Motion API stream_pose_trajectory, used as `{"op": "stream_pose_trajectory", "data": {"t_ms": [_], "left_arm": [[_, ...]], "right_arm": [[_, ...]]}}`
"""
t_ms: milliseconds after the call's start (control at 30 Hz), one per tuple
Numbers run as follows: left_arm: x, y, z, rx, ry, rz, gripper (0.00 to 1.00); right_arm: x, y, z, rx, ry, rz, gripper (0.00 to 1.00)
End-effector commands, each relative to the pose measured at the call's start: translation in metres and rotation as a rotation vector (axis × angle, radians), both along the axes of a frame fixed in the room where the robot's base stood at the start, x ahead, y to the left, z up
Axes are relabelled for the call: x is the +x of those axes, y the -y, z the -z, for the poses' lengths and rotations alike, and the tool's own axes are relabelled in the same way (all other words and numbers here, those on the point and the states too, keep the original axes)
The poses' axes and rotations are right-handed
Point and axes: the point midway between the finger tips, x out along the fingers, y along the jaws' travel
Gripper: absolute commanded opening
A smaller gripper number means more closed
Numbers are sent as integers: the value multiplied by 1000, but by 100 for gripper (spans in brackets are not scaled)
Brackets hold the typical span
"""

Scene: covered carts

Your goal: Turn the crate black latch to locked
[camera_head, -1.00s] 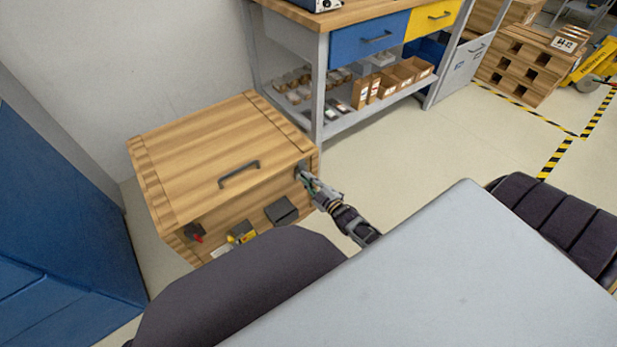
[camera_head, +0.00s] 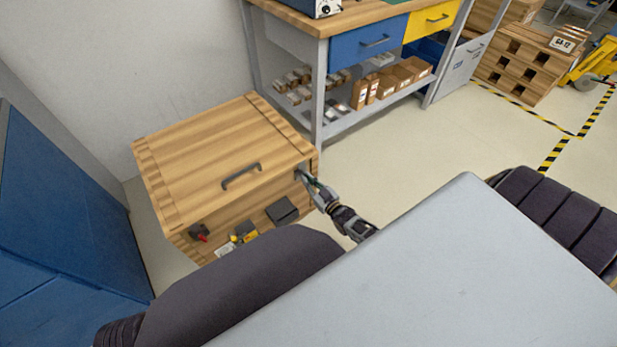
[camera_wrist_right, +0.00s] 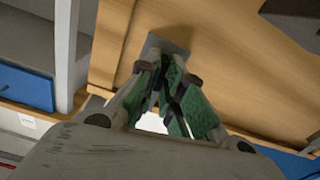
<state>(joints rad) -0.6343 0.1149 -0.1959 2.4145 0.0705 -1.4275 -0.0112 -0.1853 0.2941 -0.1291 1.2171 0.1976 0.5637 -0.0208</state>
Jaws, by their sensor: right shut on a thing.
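The wooden crate (camera_head: 215,150) stands on the floor against the wall, its lid down, with a dark handle on the lid. My right gripper (camera_head: 305,178) is at the crate's front right corner, just below the lid edge. It is shut on the black latch, a small dark piece that the fingers mostly hide. In the right wrist view the green-padded fingers (camera_wrist_right: 165,75) come together at a grey plate (camera_wrist_right: 168,46) on the wood. The latch's exact angle cannot be told. My left gripper is not in view.
The crate's front also carries a red-and-dark piece (camera_head: 200,234), a yellow piece (camera_head: 245,233) and a dark block (camera_head: 282,211). A workbench (camera_head: 322,90) stands close behind the crate. A blue cabinet (camera_head: 60,210) is at the left. Floor to the right is clear.

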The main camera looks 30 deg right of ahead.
Motion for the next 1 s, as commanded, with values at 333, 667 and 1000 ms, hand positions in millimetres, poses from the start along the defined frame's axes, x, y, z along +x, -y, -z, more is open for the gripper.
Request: {"op": "stream_pose_trajectory", "data": {"t_ms": [333, 667, 1000], "left_arm": [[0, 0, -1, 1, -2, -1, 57], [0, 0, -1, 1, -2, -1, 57], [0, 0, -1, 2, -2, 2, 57]], "right_arm": [[0, 0, 1, 13, -3, 0, 0], [0, 0, 1, 12, -2, 0, 30], [-1, 0, 0, 12, -1, 0, 30]]}}
